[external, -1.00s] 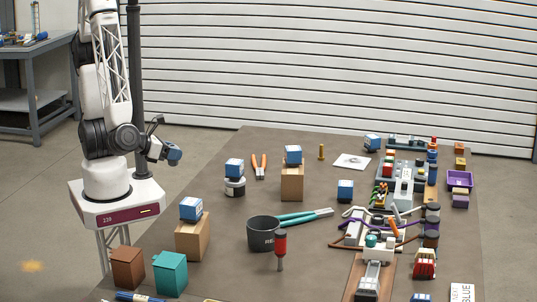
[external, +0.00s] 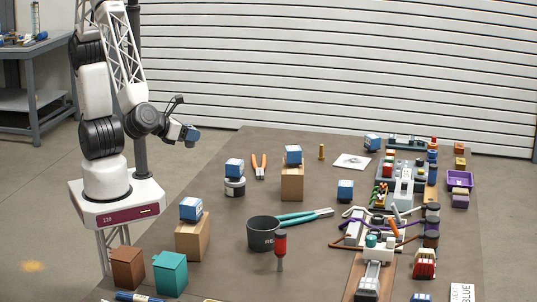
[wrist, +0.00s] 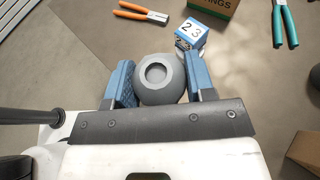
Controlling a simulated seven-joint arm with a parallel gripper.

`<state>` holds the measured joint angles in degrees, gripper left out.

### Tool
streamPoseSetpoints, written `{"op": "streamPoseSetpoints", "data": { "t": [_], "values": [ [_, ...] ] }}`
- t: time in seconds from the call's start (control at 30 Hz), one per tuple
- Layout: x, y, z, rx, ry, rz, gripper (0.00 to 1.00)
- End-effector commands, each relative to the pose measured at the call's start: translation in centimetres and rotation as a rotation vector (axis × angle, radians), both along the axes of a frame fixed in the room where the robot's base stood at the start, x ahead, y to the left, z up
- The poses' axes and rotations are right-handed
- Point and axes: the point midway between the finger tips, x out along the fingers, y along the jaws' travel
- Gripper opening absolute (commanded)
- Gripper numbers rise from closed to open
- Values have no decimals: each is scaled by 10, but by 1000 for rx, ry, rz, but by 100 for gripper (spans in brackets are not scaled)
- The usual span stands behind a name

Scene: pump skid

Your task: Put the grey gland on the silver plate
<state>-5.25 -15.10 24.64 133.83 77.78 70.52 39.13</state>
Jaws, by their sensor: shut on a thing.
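My gripper (external: 190,135) is raised beyond the left edge of the table, above the floor side. In the wrist view its two blue fingers (wrist: 160,72) are shut on the grey gland (wrist: 158,87), a round grey piece with a recessed round opening facing the camera. The gland is hard to make out in the external view. A pale, flat square (external: 351,161) with a round mark lies at the back of the table, far right of my gripper; it may be the silver plate, but I cannot tell for sure.
Blue numbered cubes sit on a jar (external: 235,187), on brown boxes (external: 292,184) and on the table. Orange-handled pliers (external: 259,166), a dark cup (external: 263,233) and a brass post (external: 321,151) stand or lie between. Pump parts and cables crowd the right side.

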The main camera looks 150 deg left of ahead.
Motion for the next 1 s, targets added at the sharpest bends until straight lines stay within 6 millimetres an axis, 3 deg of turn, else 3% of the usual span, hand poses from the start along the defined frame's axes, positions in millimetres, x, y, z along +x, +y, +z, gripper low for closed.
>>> {"op": "streamPoseSetpoints", "data": {
  "t": [0.53, 1.0],
  "values": [
    [36, 100, 5, -4, -2, 134, 25],
    [45, 198, 6, -4, -2, 246, 25]
  ]
}}
